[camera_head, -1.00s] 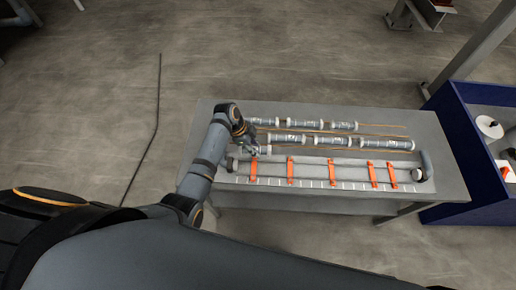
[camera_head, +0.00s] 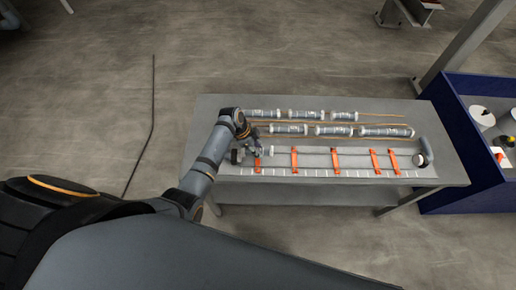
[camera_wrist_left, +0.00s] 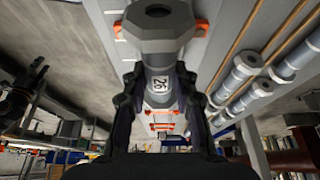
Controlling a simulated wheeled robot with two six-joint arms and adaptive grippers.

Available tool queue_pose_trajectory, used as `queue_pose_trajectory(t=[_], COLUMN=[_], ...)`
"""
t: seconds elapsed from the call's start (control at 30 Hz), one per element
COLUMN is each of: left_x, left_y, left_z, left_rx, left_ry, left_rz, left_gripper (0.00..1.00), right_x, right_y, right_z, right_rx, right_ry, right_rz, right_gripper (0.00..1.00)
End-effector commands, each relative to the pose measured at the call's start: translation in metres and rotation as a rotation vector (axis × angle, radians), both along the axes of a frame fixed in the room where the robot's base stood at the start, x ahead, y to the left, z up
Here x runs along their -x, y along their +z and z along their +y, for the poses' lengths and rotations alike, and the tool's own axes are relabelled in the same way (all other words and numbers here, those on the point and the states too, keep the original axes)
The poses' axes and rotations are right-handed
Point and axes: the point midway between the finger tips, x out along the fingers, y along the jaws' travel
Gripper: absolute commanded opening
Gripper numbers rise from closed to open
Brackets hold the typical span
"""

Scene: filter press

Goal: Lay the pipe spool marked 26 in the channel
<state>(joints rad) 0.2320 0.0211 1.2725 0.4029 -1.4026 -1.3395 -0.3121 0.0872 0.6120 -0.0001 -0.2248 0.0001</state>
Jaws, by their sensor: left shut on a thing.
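The pipe spool marked 26 (camera_wrist_left: 158,84) is grey with wide flanges, and its label faces the left wrist camera. My left gripper (camera_wrist_left: 159,105) is shut on it, one finger on each side. In the head view my left gripper (camera_head: 254,151) is at the left end of the channel (camera_head: 316,161). The spool is mostly hidden there, and I cannot tell whether it touches the channel. The channel is a long grey trough crossed by several orange straps (camera_head: 336,160).
Two rows of grey spools lie behind the channel, a back row (camera_head: 303,114) and a nearer row (camera_head: 333,131), beside thin orange-brown rods. The grey table (camera_head: 440,172) has bare room at its right. A blue bin (camera_head: 457,150) stands to the right.

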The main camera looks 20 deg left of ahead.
Motion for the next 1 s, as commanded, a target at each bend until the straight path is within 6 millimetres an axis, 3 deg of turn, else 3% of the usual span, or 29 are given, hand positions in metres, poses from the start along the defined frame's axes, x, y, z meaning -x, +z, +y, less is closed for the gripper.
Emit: queue_pose_trajectory(t=[0.03,0.17,0.43,0.83,0.87,1.0], left_x=[0.000,0.000,0.000,-0.001,-0.001,-0.001], left_y=[-0.010,-0.022,-0.044,-0.049,-0.049,-0.049], left_z=[0.000,0.000,0.000,0.000,0.000,0.000], left_rx=[0.000,0.000,0.000,0.001,0.001,0.001], left_ry=[0.000,-0.001,-0.001,-0.001,-0.001,-0.001], left_rz=[-0.001,0.000,0.001,-0.001,-0.001,-0.001], left_gripper=[0.00,0.00,0.00,0.00,0.30,0.49], right_x=[0.005,0.004,-0.028,-0.013,-0.012,-0.012], right_y=[-0.011,-0.023,-0.035,-0.038,-0.038,-0.038], right_z=[0.003,0.010,0.012,0.004,0.004,0.003], right_rx=[-0.004,-0.012,-0.015,-0.005,-0.005,-0.004], right_ry=[-0.001,-0.004,-0.003,-0.001,0.000,0.000], right_rz=[0.007,0.004,-0.045,-0.021,-0.020,-0.020], right_gripper=[0.40,0.40,0.40,0.40,0.40,0.40])
